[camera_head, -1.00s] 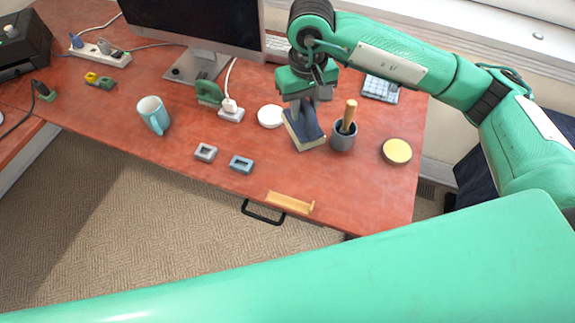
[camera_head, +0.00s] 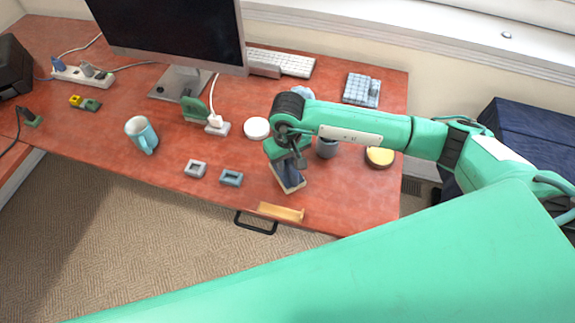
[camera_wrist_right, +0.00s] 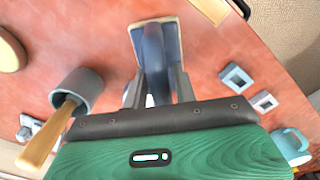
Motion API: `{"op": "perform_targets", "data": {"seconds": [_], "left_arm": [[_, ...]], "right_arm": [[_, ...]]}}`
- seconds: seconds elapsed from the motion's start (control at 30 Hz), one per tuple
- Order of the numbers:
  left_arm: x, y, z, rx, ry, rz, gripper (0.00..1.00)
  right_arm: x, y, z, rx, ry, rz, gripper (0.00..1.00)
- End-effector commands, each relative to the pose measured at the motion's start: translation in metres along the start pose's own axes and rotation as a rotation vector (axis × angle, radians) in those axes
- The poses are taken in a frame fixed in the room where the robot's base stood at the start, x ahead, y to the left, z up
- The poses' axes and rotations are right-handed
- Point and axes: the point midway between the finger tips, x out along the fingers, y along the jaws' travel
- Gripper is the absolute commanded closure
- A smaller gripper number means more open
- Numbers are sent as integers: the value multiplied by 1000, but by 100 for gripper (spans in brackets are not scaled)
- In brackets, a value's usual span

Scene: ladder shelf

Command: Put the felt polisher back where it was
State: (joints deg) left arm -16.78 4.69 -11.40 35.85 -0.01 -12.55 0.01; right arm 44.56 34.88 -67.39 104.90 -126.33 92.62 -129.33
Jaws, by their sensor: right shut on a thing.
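The felt polisher (camera_head: 290,180) is a dark blue block with a handle and a pale cream base layer. My right gripper (camera_head: 284,160) is shut on its handle from above. In the right wrist view the polisher (camera_wrist_right: 170,45) sits between the fingers of my right gripper (camera_wrist_right: 158,95). My left gripper is not in view.
A grey mortar (camera_head: 327,149) with a wooden pestle (camera_wrist_right: 50,135) and a yellow-topped round tin (camera_head: 380,156) stand right of the gripper. Left are a blue-grey block (camera_head: 231,178), a grey block (camera_head: 195,169), a white disc (camera_head: 256,128) and a mug (camera_head: 142,134).

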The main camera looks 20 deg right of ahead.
Motion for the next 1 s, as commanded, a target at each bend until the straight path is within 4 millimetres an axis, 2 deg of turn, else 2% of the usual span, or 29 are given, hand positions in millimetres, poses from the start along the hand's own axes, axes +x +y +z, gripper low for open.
{"op": "perform_targets", "data": {"seconds": [0.2, 0.6, 0.63, 0.73, 1.0], "left_arm": [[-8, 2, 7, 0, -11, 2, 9], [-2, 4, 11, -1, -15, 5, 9], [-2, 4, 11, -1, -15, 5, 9], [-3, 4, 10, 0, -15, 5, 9], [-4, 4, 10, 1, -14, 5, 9]], "right_arm": [[30, 0, 1, 1, -3, -1, 93], [37, 0, 0, 0, 0, 0, 93], [37, 0, 0, 0, -1, 0, 70], [36, 0, 0, 0, -1, 0, 51], [35, 0, 0, 0, -1, 0, 50]]}}
